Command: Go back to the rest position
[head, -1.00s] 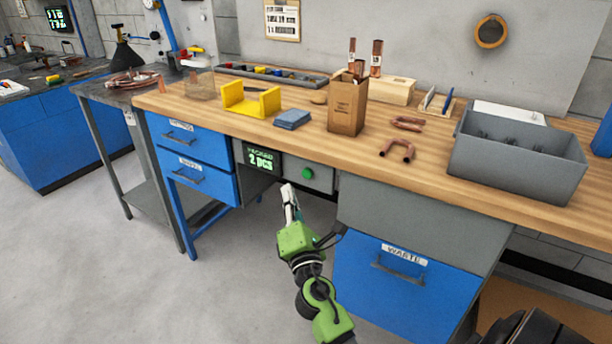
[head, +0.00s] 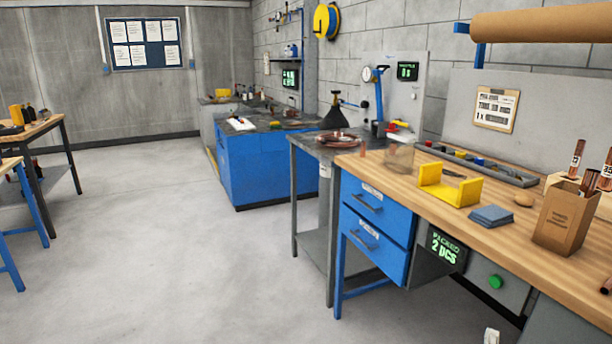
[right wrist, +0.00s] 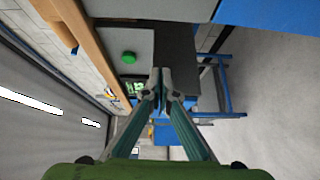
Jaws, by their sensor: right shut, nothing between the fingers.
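My right gripper (right wrist: 161,82) points forward in the right wrist view, its two fingers meeting at the tips with nothing between them. Only a small light tip of it (head: 491,336) shows at the bottom edge of the head view, in front of the workbench (head: 400,178). In the wrist view the green button (right wrist: 128,57) on the bench front lies to the left of the fingertips, apart from them. My left gripper is in neither view.
Blue drawers (head: 375,235) and a display reading 2 pcs (head: 443,246) sit under the bench top. A blue cabinet (head: 265,170) stands behind. The grey floor (head: 165,250) at left is clear.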

